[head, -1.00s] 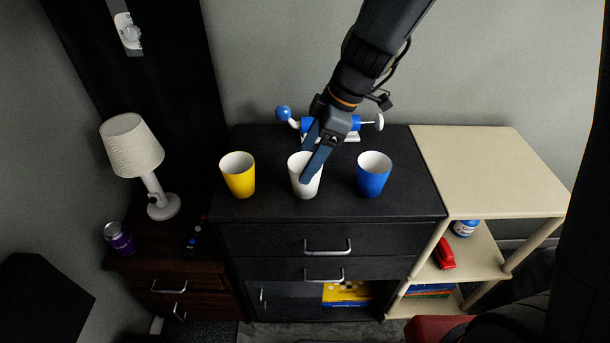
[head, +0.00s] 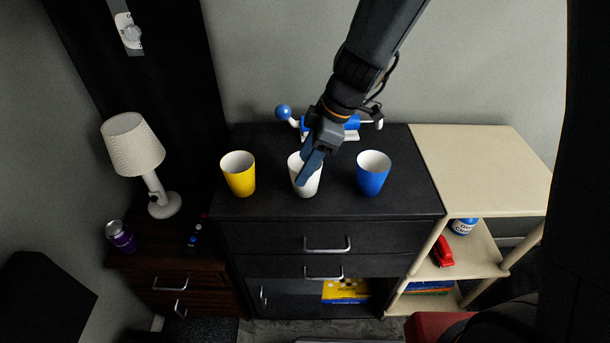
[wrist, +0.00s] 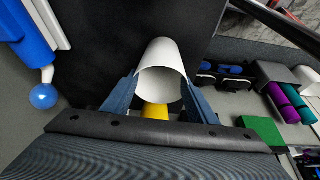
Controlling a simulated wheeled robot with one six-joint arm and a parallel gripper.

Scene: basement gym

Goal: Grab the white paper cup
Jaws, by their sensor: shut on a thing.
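The white paper cup (head: 303,185) stands upright on the black cabinet top, between a yellow cup (head: 238,176) and a blue cup (head: 373,174). My gripper (head: 307,172) reaches down to it from above and behind, and a finger covers part of its rim and side in the head view. In the wrist view, the white cup (wrist: 160,70) sits between my two blue-grey fingers, which press on its sides. The gripper is shut on the cup. The yellow cup shows partly behind it in the wrist view (wrist: 155,111).
A blue and white object with a ball end (head: 283,112) lies behind the cups. A white lamp (head: 134,150) and purple can (head: 121,236) stand on the lower brown cabinet at left. The cream shelf top (head: 480,165) at right is bare.

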